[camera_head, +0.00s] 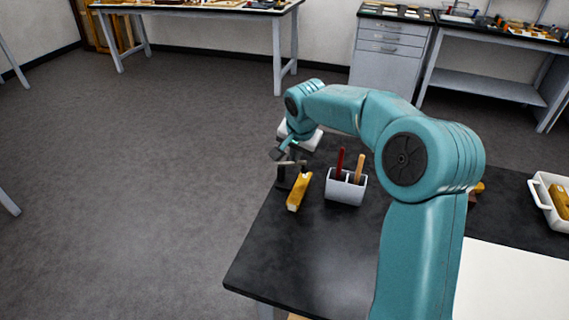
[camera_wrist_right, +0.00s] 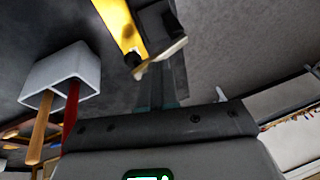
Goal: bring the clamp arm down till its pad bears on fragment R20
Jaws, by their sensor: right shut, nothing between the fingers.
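The gilt fragment (camera_head: 299,192), a yellow bar that I take for R20, lies near the table's far left corner; it also shows in the right wrist view (camera_wrist_right: 118,22). A small dark clamp (camera_head: 285,182) stands at its far left end, with a pale arm (camera_head: 290,163) reaching toward the fragment. I cannot tell whether its pad touches. The clamp's dark body shows in the right wrist view (camera_wrist_right: 158,22). My right gripper (camera_head: 278,154) is shut and empty, just above the clamp arm; its fingers also show in the wrist view (camera_wrist_right: 160,88). My left gripper is out of view.
A grey holder (camera_head: 346,191) with a red-handled and a wooden-handled tool stands right of the fragment. A white tray (camera_head: 545,205) with yellow pieces is at the far right. The black table top (camera_head: 300,255) is bare in front of the fragment.

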